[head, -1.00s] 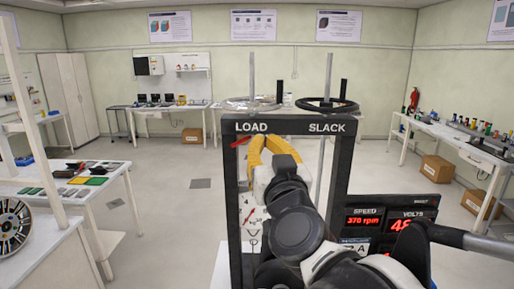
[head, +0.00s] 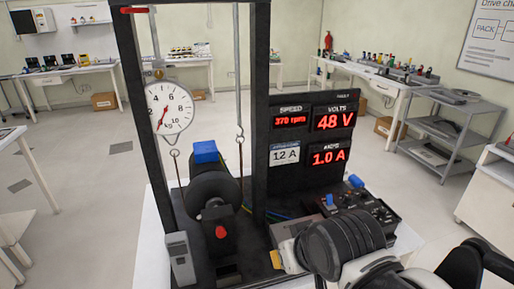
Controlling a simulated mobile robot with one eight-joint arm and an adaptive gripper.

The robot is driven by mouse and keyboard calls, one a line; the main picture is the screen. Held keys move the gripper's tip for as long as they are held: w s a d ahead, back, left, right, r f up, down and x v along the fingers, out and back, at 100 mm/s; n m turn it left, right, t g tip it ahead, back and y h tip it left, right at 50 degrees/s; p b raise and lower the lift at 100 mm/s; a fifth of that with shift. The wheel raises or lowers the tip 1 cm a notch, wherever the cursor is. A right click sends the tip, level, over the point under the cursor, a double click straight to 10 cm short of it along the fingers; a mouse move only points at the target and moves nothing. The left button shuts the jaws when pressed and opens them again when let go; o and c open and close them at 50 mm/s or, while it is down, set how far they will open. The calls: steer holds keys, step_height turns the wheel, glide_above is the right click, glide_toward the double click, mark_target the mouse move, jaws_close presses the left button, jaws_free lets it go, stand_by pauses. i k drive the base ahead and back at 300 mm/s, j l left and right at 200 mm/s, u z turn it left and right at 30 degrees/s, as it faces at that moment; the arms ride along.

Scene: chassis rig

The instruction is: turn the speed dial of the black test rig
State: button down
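The black test rig (head: 262,110) stands on a white table in the middle of the head view. A black control box (head: 365,208) with several small knobs and a blue knob (head: 355,181) sits below the panel. I cannot tell which knob is the speed dial. My gripper (head: 277,259) is low in front of the rig, left of the control box. Only a bit of yellow finger shows; my arm hides the rest and part of the box.
A round gauge (head: 170,108) hangs in the rig's frame above a dark wheel (head: 212,190) with a blue block on top. A red button (head: 220,232) is in front of the wheel. A grey shelf (head: 446,130) stands at the right.

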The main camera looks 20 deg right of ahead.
mark_target(382, 211)
steer(key=z, duration=1.4)
